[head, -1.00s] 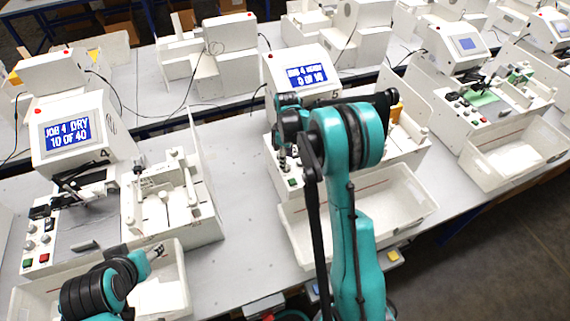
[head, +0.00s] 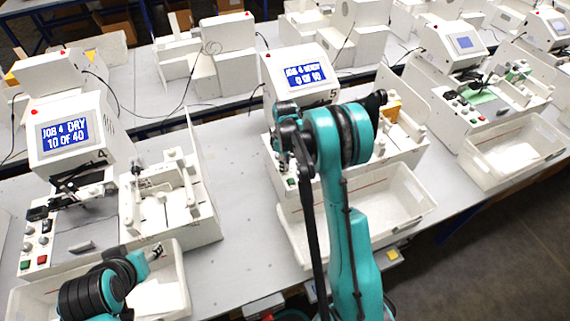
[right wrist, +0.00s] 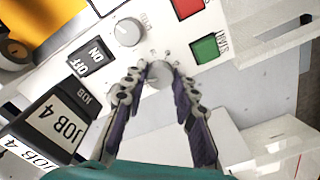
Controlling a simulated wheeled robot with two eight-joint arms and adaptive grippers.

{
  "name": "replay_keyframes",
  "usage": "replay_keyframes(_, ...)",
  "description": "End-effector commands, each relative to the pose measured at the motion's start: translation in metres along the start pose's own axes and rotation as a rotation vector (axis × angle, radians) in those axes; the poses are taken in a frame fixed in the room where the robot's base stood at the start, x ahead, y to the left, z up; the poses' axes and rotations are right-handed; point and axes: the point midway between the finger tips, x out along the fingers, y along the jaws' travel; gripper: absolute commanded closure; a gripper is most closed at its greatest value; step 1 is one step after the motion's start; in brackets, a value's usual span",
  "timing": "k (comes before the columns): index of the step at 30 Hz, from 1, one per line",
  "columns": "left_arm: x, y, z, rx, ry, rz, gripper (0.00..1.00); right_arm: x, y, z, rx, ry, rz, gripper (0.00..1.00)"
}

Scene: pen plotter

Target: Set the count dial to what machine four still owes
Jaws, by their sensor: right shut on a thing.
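Machine four (head: 68,135) stands at the left; its screen reads JOB 4 DRY, 10 OF 40. Machine five (head: 297,72) stands in the middle; its screen reads JOB 4, a blurred word, and 0 OF 10. In the right wrist view my right gripper (right wrist: 158,84) is shut on a round grey knob (right wrist: 158,73) on a white panel. Its marks are too small to read. A second knob (right wrist: 127,31) is beside it. In the head view my right arm hides that gripper. My left arm is at the lower left; its finger state is unclear.
Near the held knob are a green START button (right wrist: 204,48), a red button (right wrist: 188,8), an ON/OFF switch (right wrist: 91,56) and a JOB 4 card (right wrist: 62,117). White trays (head: 425,215) line the table's front edge. Bare table lies between machines four and five.

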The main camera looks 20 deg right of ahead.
Motion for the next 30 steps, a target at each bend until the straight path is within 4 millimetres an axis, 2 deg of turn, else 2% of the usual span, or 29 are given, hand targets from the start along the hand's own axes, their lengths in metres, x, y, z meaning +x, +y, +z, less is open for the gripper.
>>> replay_keyframes(8, 0.007, 0.000, 0.005, 0.000, 0.000, 0.000, 0.47, 0.001, 0.000, 0.000, 0.088, 0.000, 0.000, 1.00)
replay_keyframes(30, 0.035, 0.000, 0.025, 0.000, 0.000, 0.000, 0.47, 0.001, 0.000, 0.000, 0.651, 0.000, 0.001, 1.00)
